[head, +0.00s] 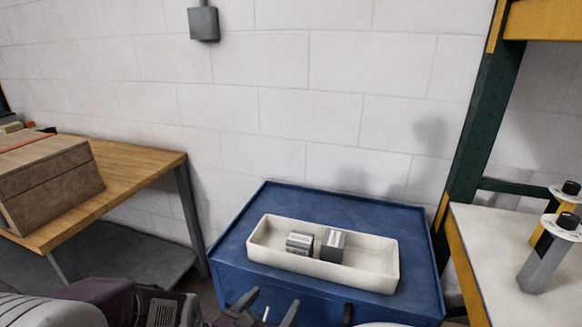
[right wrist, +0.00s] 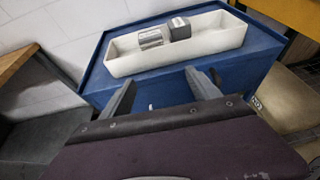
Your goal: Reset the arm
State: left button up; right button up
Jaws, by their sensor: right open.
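My right gripper (head: 262,304) is at the bottom of the head view, in front of the blue cabinet. Its two dark fingers are spread apart with nothing between them. The open fingers also show in the right wrist view (right wrist: 160,92), pointing toward the blue cabinet and the white tray. Part of my right arm shows at the bottom left of the head view. My left gripper is not in view.
A pale table (head: 500,250) with dark-knobbed objects (head: 540,262) stands right.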

jog(key=w+d+m+g+h, duration=0.3)
jog(key=d+m, duration=0.1)
jog(key=d, duration=0.6)
jog(key=w+d+m+g+h, duration=0.2)
jog(key=w+d+m, duration=0.1)
jog(key=d, duration=0.7)
jog(key=s+d+f+m+g+y, duration=0.3)
jog(key=s+d+f+m+g, duration=0.55)
jog(key=s+d+m, duration=0.25)
jog(key=a+f+m+t+y, duration=0.2)
jog(key=a+f+m+y, duration=0.6)
jog(key=m, duration=0.6)
pick_arm(q)
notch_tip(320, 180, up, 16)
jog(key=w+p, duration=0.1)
jog(key=p, duration=1.4)
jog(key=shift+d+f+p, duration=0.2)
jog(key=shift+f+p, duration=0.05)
jog(key=shift+p, duration=0.15)
pick_arm(e)
notch_tip(320, 180, up, 17)
jog(key=h, duration=0.1)
jog(key=shift+w+a, duration=0.15)
jog(key=shift+a, duration=0.25)
